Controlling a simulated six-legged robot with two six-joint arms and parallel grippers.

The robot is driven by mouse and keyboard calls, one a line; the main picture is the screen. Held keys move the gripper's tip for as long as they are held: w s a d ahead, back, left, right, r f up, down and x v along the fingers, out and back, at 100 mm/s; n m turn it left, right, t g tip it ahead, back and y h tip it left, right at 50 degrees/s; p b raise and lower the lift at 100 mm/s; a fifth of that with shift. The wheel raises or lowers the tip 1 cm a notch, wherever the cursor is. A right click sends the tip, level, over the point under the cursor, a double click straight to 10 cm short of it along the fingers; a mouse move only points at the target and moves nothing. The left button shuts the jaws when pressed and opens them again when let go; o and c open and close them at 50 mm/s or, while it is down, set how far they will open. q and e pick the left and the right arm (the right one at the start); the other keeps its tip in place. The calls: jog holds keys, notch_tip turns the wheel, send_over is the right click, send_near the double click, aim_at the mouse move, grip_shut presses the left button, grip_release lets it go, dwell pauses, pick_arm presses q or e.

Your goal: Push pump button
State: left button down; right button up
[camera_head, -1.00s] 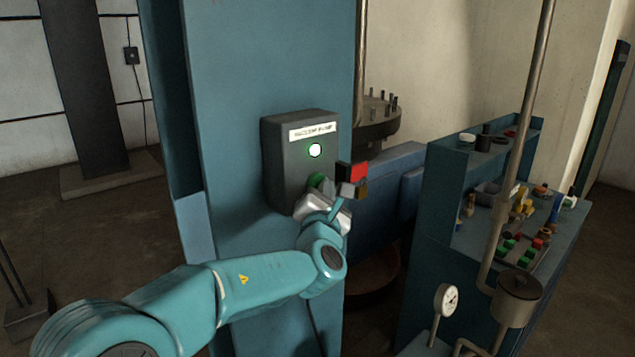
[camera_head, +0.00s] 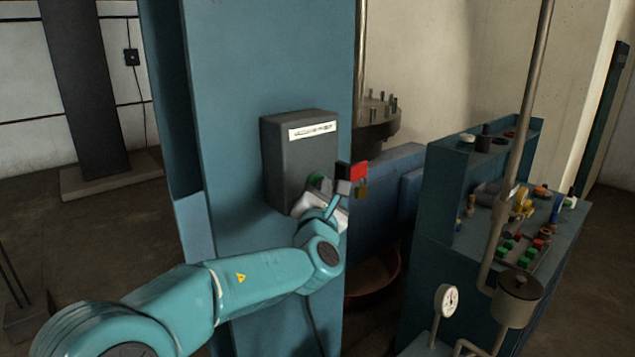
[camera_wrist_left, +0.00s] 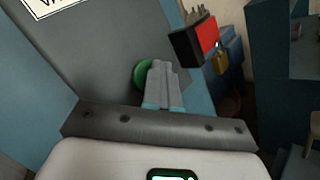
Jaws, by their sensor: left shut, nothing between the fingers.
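The pump box (camera_head: 285,160) is a dark grey box with a white label, on a teal column. Its green button (camera_head: 315,178) sits low on the front face, partly hidden by my left gripper (camera_head: 322,191). In the left wrist view, my left gripper (camera_wrist_left: 160,67) is shut and empty, with its fingertips in front of the green button (camera_wrist_left: 143,76) and covering its right part. I cannot tell whether they touch it. No lamp on the box shows lit. My right gripper is not in view.
A red and black block (camera_head: 352,171) with a brass padlock (camera_head: 362,189) sticks out just right of the button, close to my gripper. A teal bench (camera_head: 450,190) with small parts, a vertical pipe (camera_head: 520,130) and a gauge (camera_head: 446,299) stand farther right.

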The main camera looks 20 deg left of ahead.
pick_arm(q)
jog(key=shift+f, duration=0.1)
jog(key=shift+s, duration=0.1)
jog(key=s+d+b, duration=0.1)
jog(key=s+d, duration=0.2)
jog(key=d, duration=0.2)
jog(key=shift+s, duration=0.15)
dwell(0.3)
jog(key=shift+d, duration=0.1)
